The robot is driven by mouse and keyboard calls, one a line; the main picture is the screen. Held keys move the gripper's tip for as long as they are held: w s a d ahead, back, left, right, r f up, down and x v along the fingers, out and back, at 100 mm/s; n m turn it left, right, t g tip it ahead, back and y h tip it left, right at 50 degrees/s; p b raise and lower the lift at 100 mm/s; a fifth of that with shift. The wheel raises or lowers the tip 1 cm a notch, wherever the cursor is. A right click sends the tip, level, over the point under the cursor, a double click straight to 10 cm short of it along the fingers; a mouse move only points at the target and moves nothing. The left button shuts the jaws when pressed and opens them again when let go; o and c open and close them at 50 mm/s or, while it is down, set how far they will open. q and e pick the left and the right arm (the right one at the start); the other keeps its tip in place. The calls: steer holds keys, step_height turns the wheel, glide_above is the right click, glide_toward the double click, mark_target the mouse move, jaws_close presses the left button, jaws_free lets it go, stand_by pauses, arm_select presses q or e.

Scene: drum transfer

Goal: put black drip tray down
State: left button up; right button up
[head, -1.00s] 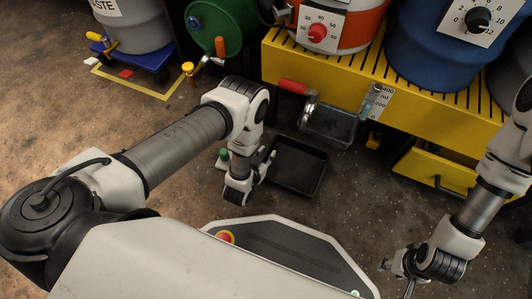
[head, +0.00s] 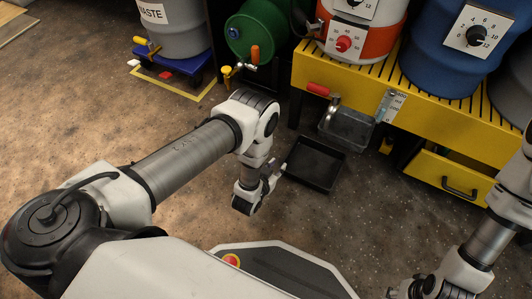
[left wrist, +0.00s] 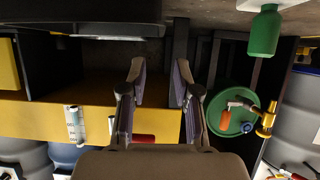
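The black drip tray (head: 316,165), a shallow square pan, lies flat on the floor in front of the yellow stand. In the left wrist view its dark side (left wrist: 80,30) runs along the top left. My left gripper (head: 277,171) is just left of the tray. In the left wrist view its fingers (left wrist: 159,78) are apart, with nothing between them, and the tray shows beyond the tips. My right gripper (head: 398,292) is at the bottom edge of the head view, partly cut off, away from the tray; its opening is unclear.
A clear container (head: 346,128) sits under a tap at the yellow stand (head: 385,88). An open yellow drawer (head: 440,176) is to the right. A green bottle (left wrist: 265,32) shows in the left wrist view.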

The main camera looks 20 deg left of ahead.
arm_select(q)
steer(key=shift+f, duration=0.1)
steer(key=s+a+r+g, duration=0.2)
steer(key=s+r+g, duration=0.1)
steer(key=s, duration=0.5)
steer(key=s+a+r+g, duration=0.2)
steer(key=s+r+g, duration=0.2)
steer(key=s, duration=0.5)
steer(key=s+a+r+n+g, duration=0.1)
steer(key=s+r+g, duration=0.3)
steer(key=s, duration=0.5)
steer(key=shift+s+a+g+y, duration=0.25)
steer(key=shift+a+g+y, duration=0.25)
steer(key=shift+g, duration=0.4)
steer(key=shift+a+f, duration=0.1)
